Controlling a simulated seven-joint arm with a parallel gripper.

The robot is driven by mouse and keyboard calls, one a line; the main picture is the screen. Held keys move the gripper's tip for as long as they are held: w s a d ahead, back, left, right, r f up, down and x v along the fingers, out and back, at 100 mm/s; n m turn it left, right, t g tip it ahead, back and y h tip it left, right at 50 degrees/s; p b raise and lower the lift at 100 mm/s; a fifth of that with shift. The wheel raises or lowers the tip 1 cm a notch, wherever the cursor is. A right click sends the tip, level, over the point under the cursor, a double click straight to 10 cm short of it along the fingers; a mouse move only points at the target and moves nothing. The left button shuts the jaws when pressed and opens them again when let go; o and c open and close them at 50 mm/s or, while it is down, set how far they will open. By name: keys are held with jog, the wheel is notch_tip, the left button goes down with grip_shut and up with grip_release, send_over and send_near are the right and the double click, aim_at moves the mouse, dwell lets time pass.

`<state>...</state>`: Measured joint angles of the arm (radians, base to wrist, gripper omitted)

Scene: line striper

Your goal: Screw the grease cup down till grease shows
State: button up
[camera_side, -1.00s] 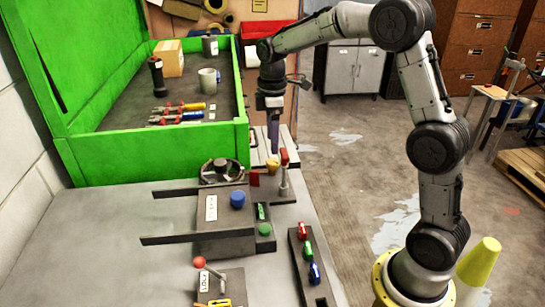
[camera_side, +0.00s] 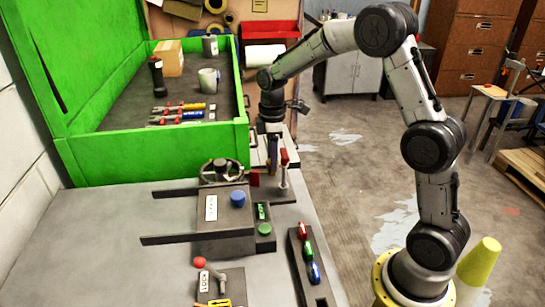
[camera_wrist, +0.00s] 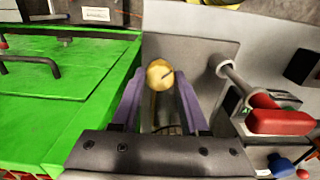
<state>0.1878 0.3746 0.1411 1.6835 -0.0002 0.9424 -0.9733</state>
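The grease cup appears to be the round brass cap (camera_wrist: 160,75) in the wrist view. It stands upright in front of a grey plate, with a dark mark across its top. In the side view the lowered gripper hides it. My gripper (camera_wrist: 159,98) is open, with one purple finger on each side of the line to the cap and visible gaps between. In the side view my gripper (camera_side: 273,160) points straight down at the bench's far right edge. I cannot tell whether the fingertips are level with the cap. No grease is visible.
A red-handled lever (camera_side: 284,165) stands close to the right of my gripper; it also shows in the wrist view (camera_wrist: 280,120). A green box (camera_side: 150,160) rises close on the left. A handwheel (camera_side: 221,171) and a blue knob (camera_side: 238,198) sit nearer on the bench.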

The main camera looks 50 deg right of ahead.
grip_shut()
jog(key=shift+m, duration=0.3)
jog(key=shift+m, duration=2.7)
jog(key=shift+r, duration=0.1)
jog(key=o, duration=0.6)
grip_release()
